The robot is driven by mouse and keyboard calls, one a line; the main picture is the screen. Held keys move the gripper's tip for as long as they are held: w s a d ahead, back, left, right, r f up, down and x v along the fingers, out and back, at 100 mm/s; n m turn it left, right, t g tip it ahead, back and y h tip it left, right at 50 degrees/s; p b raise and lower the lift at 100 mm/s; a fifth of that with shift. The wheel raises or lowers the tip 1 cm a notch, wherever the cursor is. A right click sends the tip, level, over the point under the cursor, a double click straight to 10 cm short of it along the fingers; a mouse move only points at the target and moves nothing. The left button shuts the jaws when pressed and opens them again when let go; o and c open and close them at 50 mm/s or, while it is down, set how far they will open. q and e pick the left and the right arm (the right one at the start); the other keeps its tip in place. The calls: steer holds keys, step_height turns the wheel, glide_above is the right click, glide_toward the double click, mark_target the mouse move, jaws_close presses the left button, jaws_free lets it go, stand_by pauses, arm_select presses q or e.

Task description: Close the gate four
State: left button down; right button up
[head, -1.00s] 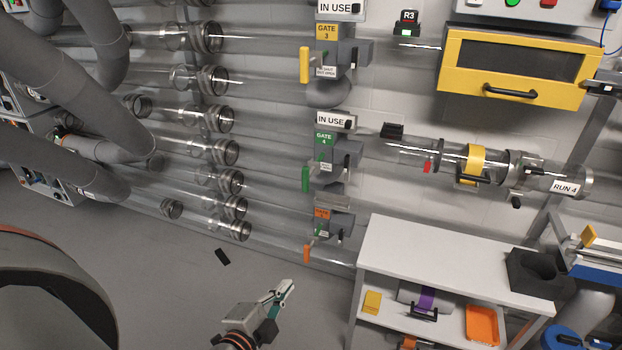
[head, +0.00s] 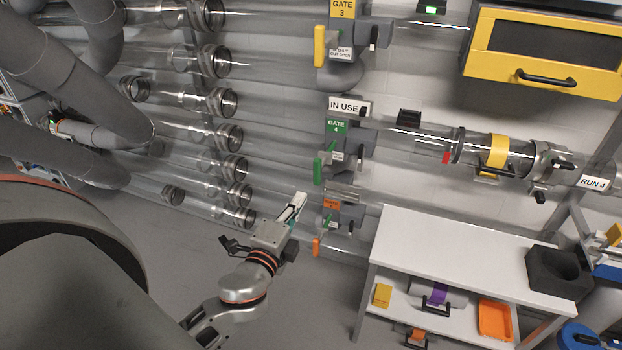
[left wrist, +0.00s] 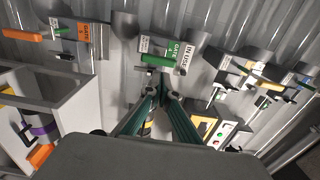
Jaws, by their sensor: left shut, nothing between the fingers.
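Gate four (head: 340,140) is a grey valve block on a clear tube, with a green GATE 4 label and an IN USE sign above it. Its green handle (head: 318,171) hangs at the block's left side. In the left wrist view the green handle (left wrist: 161,61) lies just beyond my fingertips, near the green label. My left gripper (head: 299,200) is shut and empty, below and left of the green handle, apart from it in the head view. Its fingers also show in the left wrist view (left wrist: 161,92). My right gripper is not in view.
Gate three (head: 343,30) with a yellow handle is above, and an orange-labelled gate (head: 332,204) with an orange handle (head: 317,246) is below. A white shelf table (head: 455,250) stands at right. Clear tubes run along the wall.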

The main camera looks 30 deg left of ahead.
arm_select(q)
glide_toward(324, 157)
steer(key=shift+s+f+p, duration=0.2)
steer(key=shift+p, duration=0.1)
steer(key=x, duration=0.9)
steer(key=shift+w+d, duration=0.1)
steer(key=shift+w, duration=0.25)
steer(key=shift+r, duration=0.15)
